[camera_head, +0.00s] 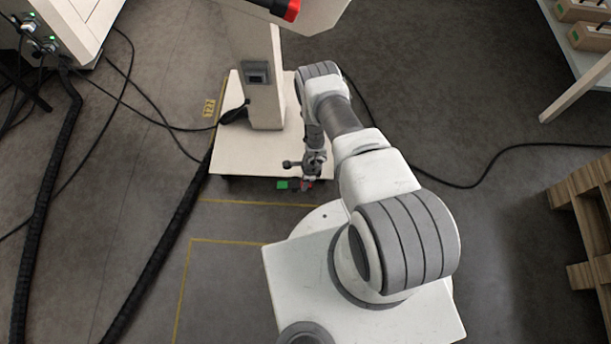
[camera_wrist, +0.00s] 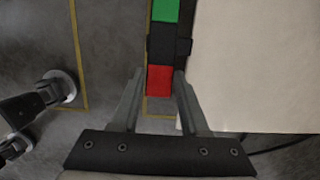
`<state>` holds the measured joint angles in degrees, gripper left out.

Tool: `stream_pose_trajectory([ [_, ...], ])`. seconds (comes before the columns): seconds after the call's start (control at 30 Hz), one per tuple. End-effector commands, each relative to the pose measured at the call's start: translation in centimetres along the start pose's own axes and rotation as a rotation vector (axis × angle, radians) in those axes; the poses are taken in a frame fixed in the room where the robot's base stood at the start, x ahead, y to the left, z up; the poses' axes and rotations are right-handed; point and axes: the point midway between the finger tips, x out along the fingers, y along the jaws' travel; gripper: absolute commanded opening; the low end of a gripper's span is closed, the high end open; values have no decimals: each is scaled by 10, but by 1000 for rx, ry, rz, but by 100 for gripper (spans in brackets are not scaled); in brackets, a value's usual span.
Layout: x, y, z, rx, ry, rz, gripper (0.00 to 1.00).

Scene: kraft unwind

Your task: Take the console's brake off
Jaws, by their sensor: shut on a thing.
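The console's off-white post (camera_head: 262,75) stands on a flat cream base plate (camera_head: 225,150). At the plate's front edge is the brake bar, with a green end (camera_head: 283,185), a dark middle (camera_wrist: 163,43) and a red end (camera_wrist: 159,80). The green end also shows in the wrist view (camera_wrist: 165,10). My gripper (camera_head: 307,184) is low at the front edge of the plate, at the red end. In the wrist view its two fingers (camera_wrist: 159,75) close around the red end from both sides. My wrist partly hides the bar in the head view.
Black cables and a thick dark hose (camera_head: 170,235) run over the floor on the left. A white cabinet (camera_head: 75,25) is at upper left. A wooden pallet (camera_head: 585,215) and a table (camera_head: 580,60) are at right. Yellow lines mark the floor before the plate.

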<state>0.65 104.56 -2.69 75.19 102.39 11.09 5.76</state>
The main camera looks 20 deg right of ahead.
Motion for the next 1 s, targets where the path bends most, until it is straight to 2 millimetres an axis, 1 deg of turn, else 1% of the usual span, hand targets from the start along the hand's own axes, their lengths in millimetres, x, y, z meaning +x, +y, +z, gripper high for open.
stream_pose_trajectory([
  [0.2, -1, 1, 3, -2, 60, 0, 0],
  [0.47, -2, 0, 3, 0, 62, -2, 0],
  [0.5, -2, 0, 3, -1, 62, -2, 47],
  [0.67, -2, 0, 3, -1, 61, -2, 75],
  [1.0, -3, 0, 3, -1, 60, -2, 75],
])
